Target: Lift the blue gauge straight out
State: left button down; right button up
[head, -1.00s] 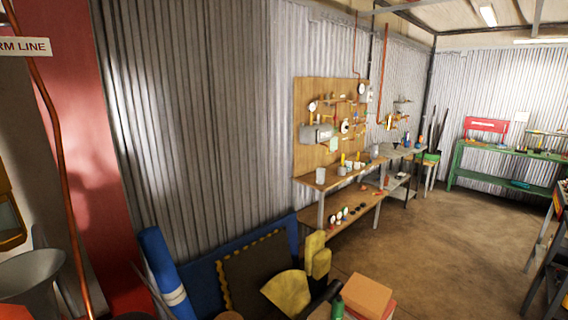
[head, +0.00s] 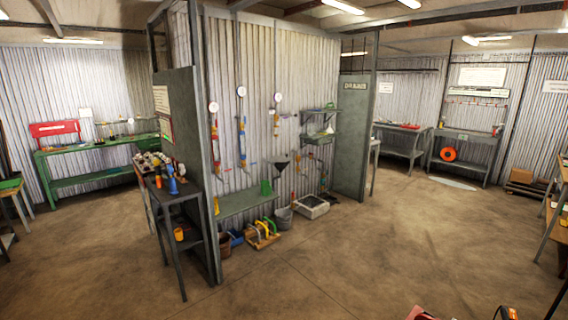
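Three round white-faced gauges hang on the corrugated partition in the head view: a left gauge (head: 213,107), a middle gauge (head: 241,91) and a right gauge (head: 277,97). Each sits at the top of a vertical pipe run with coloured fittings. The middle pipe run (head: 242,125) has blue on it. At this distance I cannot tell which gauge, if any, is blue. Neither of my grippers can be made out in the view.
A dark cart (head: 175,195) with small items stands left of the partition. Buckets, including a grey bucket (head: 284,219), and a tray (head: 311,206) stand on the floor below the gauges. A green bench (head: 95,145) is at far left. The concrete floor (head: 330,265) in front is clear.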

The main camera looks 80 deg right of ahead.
aim_at(169, 167)
jog(key=z, duration=1.6)
jog(key=i+u, duration=0.15)
jog(key=i, duration=0.35)
jog(key=i+u, duration=0.1)
jog(key=i, duration=0.4)
jog(key=i+l+u, duration=0.15)
jog(key=i, duration=0.35)
jog(key=i+l+u, duration=0.1)
jog(key=i, duration=0.4)
jog(key=i+l+u, duration=0.15)
jog(key=i, duration=0.35)
jog(key=i+l+u, duration=0.1)
jog(key=i+l, duration=0.25)
jog(key=i, duration=0.1)
